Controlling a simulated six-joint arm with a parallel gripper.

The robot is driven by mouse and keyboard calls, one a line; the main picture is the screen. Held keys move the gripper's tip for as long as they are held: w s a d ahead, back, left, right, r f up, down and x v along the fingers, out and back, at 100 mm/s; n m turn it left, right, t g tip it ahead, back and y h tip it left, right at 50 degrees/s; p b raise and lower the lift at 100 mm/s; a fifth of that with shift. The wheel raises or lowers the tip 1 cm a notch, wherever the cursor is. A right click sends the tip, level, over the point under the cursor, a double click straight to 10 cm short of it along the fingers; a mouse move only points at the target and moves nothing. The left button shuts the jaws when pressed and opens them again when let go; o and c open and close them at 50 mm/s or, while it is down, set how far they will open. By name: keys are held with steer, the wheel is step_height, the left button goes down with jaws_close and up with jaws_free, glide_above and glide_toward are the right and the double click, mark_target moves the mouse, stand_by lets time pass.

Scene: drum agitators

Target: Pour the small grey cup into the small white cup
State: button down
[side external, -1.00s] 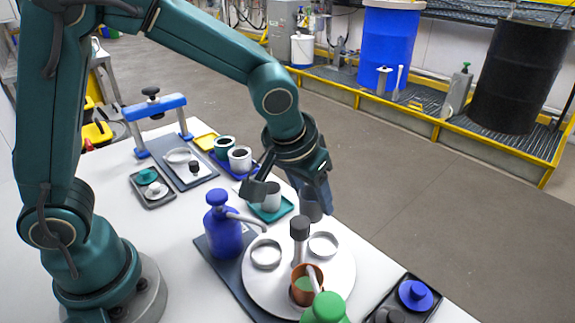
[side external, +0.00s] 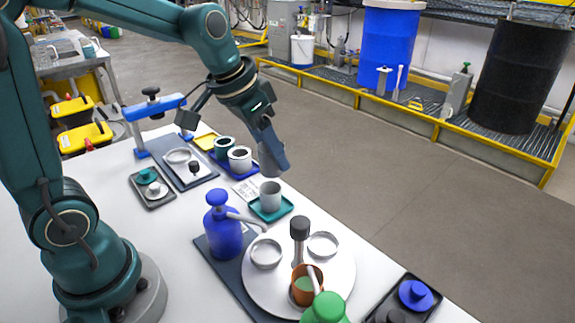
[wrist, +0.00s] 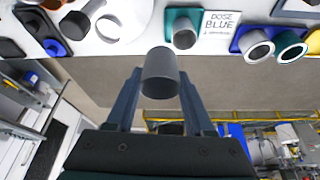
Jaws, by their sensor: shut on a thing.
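My gripper (wrist: 158,95) is shut on a dark grey cup (wrist: 160,74), which shows between its two fingers in the wrist view. In the side external view the gripper (side external: 269,150) holds this cup (side external: 270,160) tilted in the air, above and slightly behind the teal tray. Its contents are not visible. A white cup (side external: 239,157) stands on the blue tray (side external: 250,173), left of the gripper; the white cup also shows in the wrist view (wrist: 256,48). Another grey cup (side external: 270,194) stands on the teal tray (side external: 287,207), below the held cup.
A teal cup (side external: 224,146) stands beside the white cup. A card reading "DOSE BLUE" (wrist: 217,24) lies between the blue and teal trays. A blue pump bottle (side external: 223,232) and a round white plate (side external: 335,285) with rings and a copper cup (side external: 308,288) stand nearer.

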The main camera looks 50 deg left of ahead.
steer(key=shift+w+d+r+m+h, duration=0.1)
steer(key=shift+w+r+m+h, duration=0.3)
steer(key=shift+m, duration=0.6)
steer(key=shift+w+r+m+h, duration=0.25)
steer(key=shift+w+m+h, duration=0.2)
steer(key=shift+m, duration=0.65)
steer(key=shift+w+a+f+m+g+h, duration=0.35)
steer(key=shift+w+a+f+m+g, duration=0.35)
steer(key=shift+w+a+f+m, duration=0.9)
steer(key=shift+w+a+f+m+g+h, duration=0.35)
steer(key=shift+w+a+f+m+g, duration=0.4)
steer(key=shift+a+f+m, duration=1.05)
steer(key=shift+w+a+f+m+g+h, duration=0.35)
steer(key=shift+w+a+f+m+g, duration=0.55)
steer(key=shift+a+m, duration=1.4)
steer(key=shift+w+f+t, duration=0.25)
steer(key=shift+f, duration=0.25)
steer(key=shift+a, duration=0.1)
steer(key=shift+s+a+f, duration=0.2)
steer(key=shift+a+f, duration=0.15)
steer(key=shift+f, duration=0.2)
steer(key=shift+s+a+f, duration=0.2)
steer(key=shift+a+f, duration=0.15)
steer(key=shift+f, duration=0.2)
